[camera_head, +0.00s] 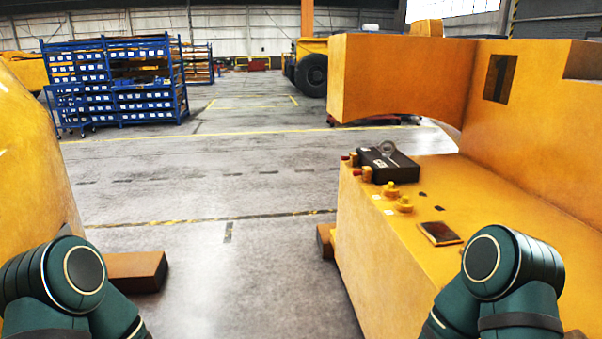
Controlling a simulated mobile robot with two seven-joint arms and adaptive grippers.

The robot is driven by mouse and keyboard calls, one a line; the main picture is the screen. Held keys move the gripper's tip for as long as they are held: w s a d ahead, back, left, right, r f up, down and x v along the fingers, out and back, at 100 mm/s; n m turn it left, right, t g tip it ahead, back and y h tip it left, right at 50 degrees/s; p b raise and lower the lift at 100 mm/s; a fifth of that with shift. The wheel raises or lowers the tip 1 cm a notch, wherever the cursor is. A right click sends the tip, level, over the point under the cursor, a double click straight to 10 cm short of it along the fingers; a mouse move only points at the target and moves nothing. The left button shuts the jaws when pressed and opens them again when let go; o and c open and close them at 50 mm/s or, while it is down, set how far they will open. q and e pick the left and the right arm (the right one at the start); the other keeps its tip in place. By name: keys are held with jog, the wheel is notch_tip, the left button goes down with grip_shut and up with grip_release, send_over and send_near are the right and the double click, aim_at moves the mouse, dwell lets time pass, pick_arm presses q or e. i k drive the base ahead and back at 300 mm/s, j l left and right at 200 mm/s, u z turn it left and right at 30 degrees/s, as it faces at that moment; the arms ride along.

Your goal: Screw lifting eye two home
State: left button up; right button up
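A grey metal ring that looks like a lifting eye (387,148) stands upright at a black box (396,170) on the right yellow casting (480,225). I cannot tell whether it is threaded into anything. Several small red and yellow fittings, such as a yellow one (404,205), sit near the box along the casting's left edge. No number marks show on the eye at this size. Only the upper links of my two arms show at the bottom corners; both grippers are out of view.
A large yellow casting (30,150) fills the left side. Brown blocks (136,271) lie by the castings' feet. The raised yellow part (400,78) stands behind the box. Open grey floor lies between the castings. Blue shelving (115,85) and a vehicle wheel (312,75) are far back.

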aim_at(385, 153)
jog(key=i+z, duration=0.1)
jog(key=i, duration=0.4)
jog(key=i+j+z, duration=0.1)
jog(key=i, duration=0.35)
jog(key=i+j, duration=0.2)
jog(key=i, duration=0.3)
jog(key=l+z, duration=0.05)
